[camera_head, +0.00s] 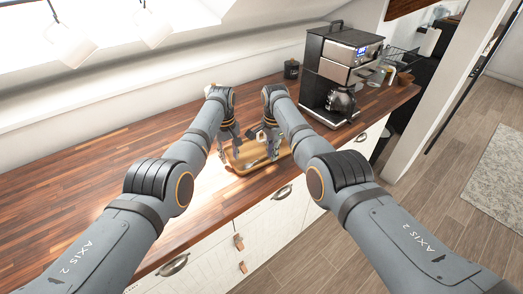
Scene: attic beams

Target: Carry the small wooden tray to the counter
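The small wooden tray (244,168) is at the front part of the wooden counter (80,190), near its front edge. A thin greyish item, too small to name, shows inside it. I cannot tell whether the tray rests on the counter or is just above it. My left gripper (229,148) is at the tray's left end, fingers pointing down. My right gripper (269,147) is at the tray's right end, also pointing down. The fingers overlap the tray's ends, and their grip is too small to make out.
A coffee machine (340,62) with a glass pot (341,102) stands on the counter to the right. A small dark jar (291,69) is left of it. A wire rack (400,62) is further right. The counter's left stretch is clear. Drawers with handles (282,192) are below.

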